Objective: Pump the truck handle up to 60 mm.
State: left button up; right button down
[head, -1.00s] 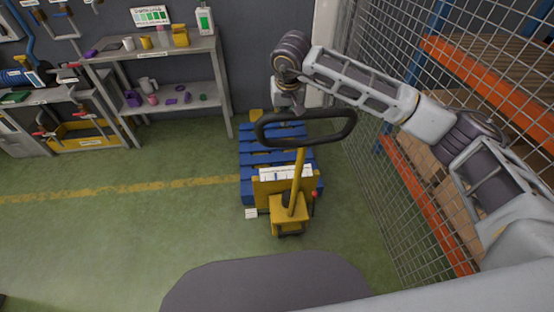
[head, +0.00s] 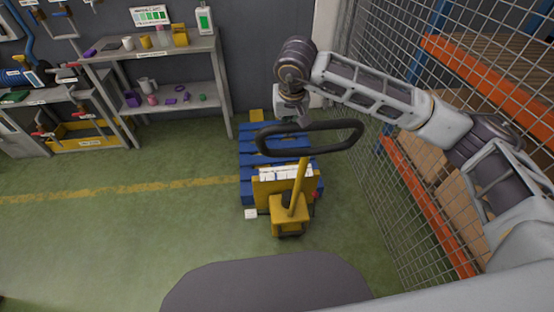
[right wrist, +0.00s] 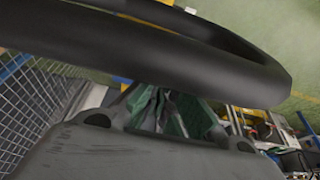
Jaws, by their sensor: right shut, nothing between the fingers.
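The yellow pallet truck (head: 289,211) stands on the floor with its forks toward the blue pallet (head: 258,153). Its yellow shaft leans up toward me and ends in a black loop handle (head: 325,150). My right gripper (head: 298,118) is shut and empty at the far side of the loop. Its fingertips are partly hidden, and I cannot tell whether they touch the bar. My left gripper is out of view.
A wire mesh fence (head: 385,190) and orange-beamed racking with boxes stand close on the right, beside my right arm. A grey shelf unit (head: 150,57) with small items stands at the back left.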

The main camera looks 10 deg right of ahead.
jog(key=s+f+b, duration=0.2)
jog(key=s+b, duration=0.2)
jog(key=s, duration=0.5)
jog(key=shift+s, duration=0.3)
